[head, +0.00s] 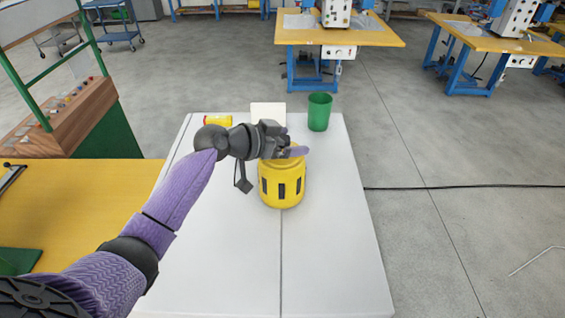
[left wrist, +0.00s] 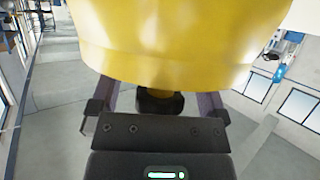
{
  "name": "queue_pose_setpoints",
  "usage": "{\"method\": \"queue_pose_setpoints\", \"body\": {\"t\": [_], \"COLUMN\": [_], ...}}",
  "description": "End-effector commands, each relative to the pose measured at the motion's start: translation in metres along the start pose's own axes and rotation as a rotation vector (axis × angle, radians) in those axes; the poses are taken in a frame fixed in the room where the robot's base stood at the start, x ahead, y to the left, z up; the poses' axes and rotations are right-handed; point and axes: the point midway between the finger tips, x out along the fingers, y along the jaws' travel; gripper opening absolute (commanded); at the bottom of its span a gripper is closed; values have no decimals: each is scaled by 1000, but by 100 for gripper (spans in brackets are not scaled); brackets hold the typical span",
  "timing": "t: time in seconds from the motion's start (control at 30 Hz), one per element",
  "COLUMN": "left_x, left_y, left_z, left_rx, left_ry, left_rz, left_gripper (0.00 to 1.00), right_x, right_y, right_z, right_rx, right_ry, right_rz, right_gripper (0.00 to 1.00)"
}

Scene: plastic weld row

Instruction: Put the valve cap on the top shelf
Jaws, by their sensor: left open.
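The valve cap appears to be the yellow, rounded body with dark slots (head: 282,186), upright on the white table (head: 335,240). My left gripper (head: 293,151) is at its top, partly hiding it. In the left wrist view the yellow body (left wrist: 180,40) fills the upper middle, and a dark round knob (left wrist: 158,103) shows below its edge. The fingers of my left gripper (left wrist: 157,93) are open, one on each side of the knob; contact cannot be told. My right gripper is not in view. I cannot make out a top shelf.
A green cup (head: 319,112), a pale box (head: 268,113) and a yellow and red item (head: 218,121) are at the table's far end. The table's near part is clear. A yellow-topped bench (head: 80,200) adjoins at left. A dark cable (head: 450,188) runs at right.

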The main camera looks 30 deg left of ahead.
Motion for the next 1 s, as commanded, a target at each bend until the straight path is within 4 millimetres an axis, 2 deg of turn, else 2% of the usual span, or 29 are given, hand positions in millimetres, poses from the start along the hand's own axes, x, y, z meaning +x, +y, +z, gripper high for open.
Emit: {"method": "queue_pose_setpoints", "body": {"t": [0.17,0.2,0.63,1.0], "left_x": [1,1,1,1], "left_y": [0,0,0,0], "left_z": [1,1,1,0], "left_rx": [1,1,0,1], "left_ry": [-1,-1,-1,0], "left_rz": [0,0,0,0], "left_gripper": [96,92,1,0], "right_x": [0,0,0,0], "right_y": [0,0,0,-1], "right_z": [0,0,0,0], "right_rx": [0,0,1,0], "right_ry": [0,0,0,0], "right_rz": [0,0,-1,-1], "right_gripper": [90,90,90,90]}}
